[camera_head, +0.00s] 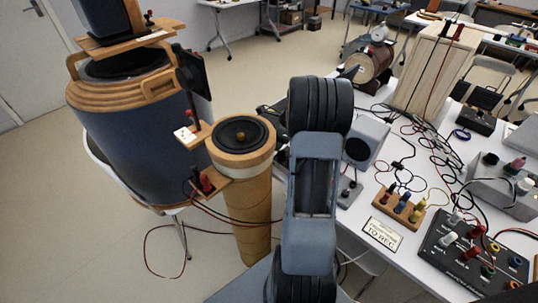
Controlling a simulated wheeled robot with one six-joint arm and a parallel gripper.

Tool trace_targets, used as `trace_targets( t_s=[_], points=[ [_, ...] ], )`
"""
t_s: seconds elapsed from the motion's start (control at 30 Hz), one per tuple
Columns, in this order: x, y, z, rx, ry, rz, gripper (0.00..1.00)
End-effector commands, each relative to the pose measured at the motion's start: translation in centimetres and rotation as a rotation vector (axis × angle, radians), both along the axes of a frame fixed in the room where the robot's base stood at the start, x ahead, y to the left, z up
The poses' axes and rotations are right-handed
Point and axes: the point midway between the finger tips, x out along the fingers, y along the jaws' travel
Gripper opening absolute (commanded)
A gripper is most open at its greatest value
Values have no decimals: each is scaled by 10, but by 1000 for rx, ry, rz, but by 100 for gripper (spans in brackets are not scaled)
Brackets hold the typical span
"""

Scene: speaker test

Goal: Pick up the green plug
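My arm (312,190) rises through the middle of the head view. My gripper does not show; the arm's upper joint blocks the view behind it. A small wooden block (388,204) with several coloured plugs stands on the white table at the right. Its plugs look red, blue and yellow; one at its right end (416,213) may be yellow or green, too small to tell. A black box (455,262) at the lower right carries white and red plugs and coloured sockets, one of them greenish. I cannot tell a green plug for certain.
A white label plate (382,235) lies in front of the wooden block. Loose cables (432,150) cover much of the table. A grey speaker box (366,140) stands right of my arm. A tall tan column with a speaker (252,210) and a large dark blue cylinder (140,140) stand at left.

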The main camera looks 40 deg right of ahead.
Motion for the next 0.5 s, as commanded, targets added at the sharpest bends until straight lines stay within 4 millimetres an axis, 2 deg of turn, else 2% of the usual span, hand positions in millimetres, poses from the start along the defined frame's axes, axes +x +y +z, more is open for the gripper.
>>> trace_targets(
  t_s=[0.3, 0.5],
  points=[
    [12, 12, -37, 3, 3, 2, 51],
    [15, 15, -46, 0, 1, 1, 51]
  ],
)
